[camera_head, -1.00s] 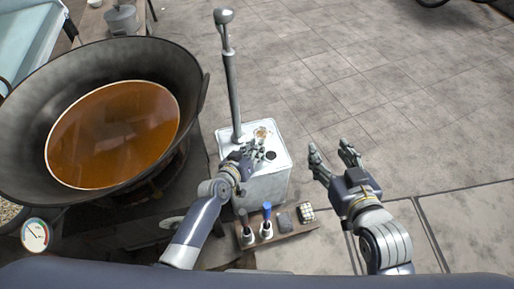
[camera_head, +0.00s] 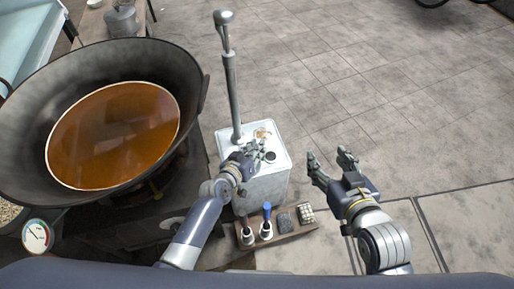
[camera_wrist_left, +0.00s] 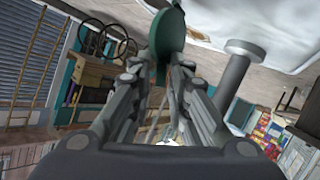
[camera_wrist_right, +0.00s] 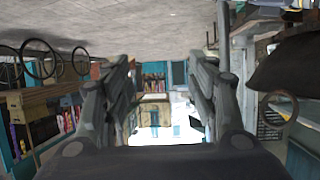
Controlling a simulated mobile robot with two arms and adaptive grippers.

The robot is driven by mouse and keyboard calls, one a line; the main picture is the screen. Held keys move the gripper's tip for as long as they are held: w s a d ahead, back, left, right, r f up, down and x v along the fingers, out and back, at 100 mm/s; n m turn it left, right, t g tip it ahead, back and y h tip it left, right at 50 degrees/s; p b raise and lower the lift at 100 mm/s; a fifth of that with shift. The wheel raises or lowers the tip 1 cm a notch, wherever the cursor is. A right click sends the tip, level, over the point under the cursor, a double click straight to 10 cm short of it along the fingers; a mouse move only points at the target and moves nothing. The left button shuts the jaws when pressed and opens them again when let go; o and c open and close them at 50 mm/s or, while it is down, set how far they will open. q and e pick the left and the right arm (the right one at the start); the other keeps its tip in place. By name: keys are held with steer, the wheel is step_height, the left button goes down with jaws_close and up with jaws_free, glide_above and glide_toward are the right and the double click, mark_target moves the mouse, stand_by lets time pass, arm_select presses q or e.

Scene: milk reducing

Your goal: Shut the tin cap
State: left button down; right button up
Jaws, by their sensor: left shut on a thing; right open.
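My left gripper (camera_head: 258,148) is over the tin's top. In the left wrist view my left gripper (camera_wrist_left: 168,60) is shut on a dark green round disc, which looks like the tin cap (camera_wrist_left: 167,32), held on edge between the fingertips.
A tall grey pump-like pipe (camera_head: 232,95) rises at the tin's back left corner. A wide black pan (camera_head: 185,75) of orange-brown liquid is at left. A small wooden rack (camera_head: 292,230) with brushes is in front. The floor at right is clear.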

arm_select(q)
steer(key=d, duration=0.1)
steer(key=d+p, duration=0.1)
steer(key=w+d+r, duration=0.1)
steer(key=shift+d+p, duration=0.1)
steer(key=shift+p, duration=0.2)
steer(key=shift+w+d+f, duration=0.1)
steer(key=shift+w+d, duration=0.1)
steer(key=shift+d, duration=0.45)
steer(key=c, duration=2)
jaws_free()
steer(key=shift+w+f, duration=0.1)
steer(key=shift+f, duration=0.05)
steer(key=o, duration=0.3)
steer(key=shift+f, duration=0.1)
steer(key=shift+a, duration=0.25)
steer(key=shift+s+a, duration=0.1)
steer(key=shift+s, duration=0.25)
steer(key=v, duration=1.1)
steer(key=shift+s+r, duration=0.2)
arm_select(e)
steer(key=s+d+f+g+h, duration=0.1)
steer(key=s+d+f+g, duration=0.1)
steer(key=s+f+g, duration=0.3)
steer(key=shift+s+f+h, duration=0.3)
steer(key=shift+s+f, duration=0.6)
steer(key=shift+s, duration=0.1)
steer(key=shift+d, duration=0.1)
